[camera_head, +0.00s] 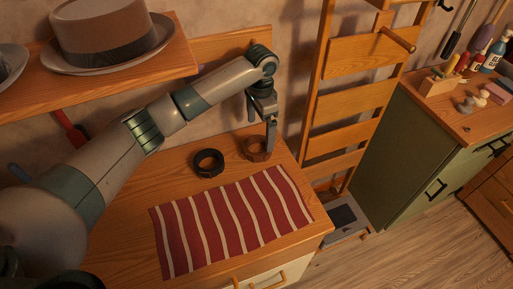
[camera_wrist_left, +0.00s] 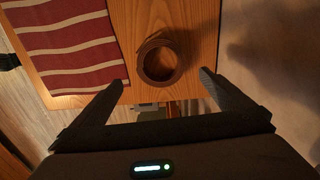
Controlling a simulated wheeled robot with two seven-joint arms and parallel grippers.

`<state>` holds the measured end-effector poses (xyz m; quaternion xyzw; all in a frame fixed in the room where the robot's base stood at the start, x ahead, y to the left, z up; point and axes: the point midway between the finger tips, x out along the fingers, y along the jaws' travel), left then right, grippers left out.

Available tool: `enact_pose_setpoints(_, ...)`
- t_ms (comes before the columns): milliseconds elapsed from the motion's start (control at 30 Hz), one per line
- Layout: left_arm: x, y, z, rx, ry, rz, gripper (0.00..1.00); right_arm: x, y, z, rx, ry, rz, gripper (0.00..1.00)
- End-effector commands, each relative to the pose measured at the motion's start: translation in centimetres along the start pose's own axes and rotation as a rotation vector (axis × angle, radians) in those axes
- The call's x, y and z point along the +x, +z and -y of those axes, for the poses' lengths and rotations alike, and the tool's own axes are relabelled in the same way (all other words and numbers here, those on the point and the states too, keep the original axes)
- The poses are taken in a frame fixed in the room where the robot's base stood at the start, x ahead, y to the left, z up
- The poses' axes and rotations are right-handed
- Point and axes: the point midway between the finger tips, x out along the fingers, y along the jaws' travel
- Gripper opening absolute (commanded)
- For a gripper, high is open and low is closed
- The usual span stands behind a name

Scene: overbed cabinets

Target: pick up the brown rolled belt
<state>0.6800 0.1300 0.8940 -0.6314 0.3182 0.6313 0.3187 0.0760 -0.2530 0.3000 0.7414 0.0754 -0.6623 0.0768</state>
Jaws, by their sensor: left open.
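The brown rolled belt (camera_head: 251,155) lies on the wooden cabinet top near its back right corner, beside a black rolled belt. In the left wrist view the brown belt (camera_wrist_left: 144,62) shows as an upright-edged coil with an open centre. My left gripper (camera_head: 270,138) is over its right side in the head view and partly covers it. In the left wrist view my left gripper (camera_wrist_left: 162,81) is open and empty, its fingertips apart on either side of the belt's near edge. Whether a finger touches the belt, I cannot tell. My right gripper is not in view.
The black rolled belt (camera_head: 208,173) lies left of the brown one. A red striped cloth (camera_head: 230,222) lies in front on the cabinet top (camera_head: 115,240). A shelf with a grey hat (camera_head: 106,30) overhangs at the left. A wooden ladder-like rack (camera_head: 352,95) stands close at the right.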

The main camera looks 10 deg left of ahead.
Motion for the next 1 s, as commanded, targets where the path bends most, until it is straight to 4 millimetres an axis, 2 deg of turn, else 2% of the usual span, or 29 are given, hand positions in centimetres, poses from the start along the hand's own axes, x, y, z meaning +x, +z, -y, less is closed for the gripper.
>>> enact_pose_setpoints(300,2.1,0.1,0.0,0.000,0.001,0.002,0.99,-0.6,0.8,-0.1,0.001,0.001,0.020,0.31)
enact_pose_setpoints(733,2.7,0.2,0.1,-0.001,0.000,0.001,0.99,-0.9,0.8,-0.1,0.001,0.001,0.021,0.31)
enact_pose_setpoints(1000,5.7,0.8,0.2,-0.001,0.002,0.003,0.99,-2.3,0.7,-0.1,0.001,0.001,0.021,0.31)
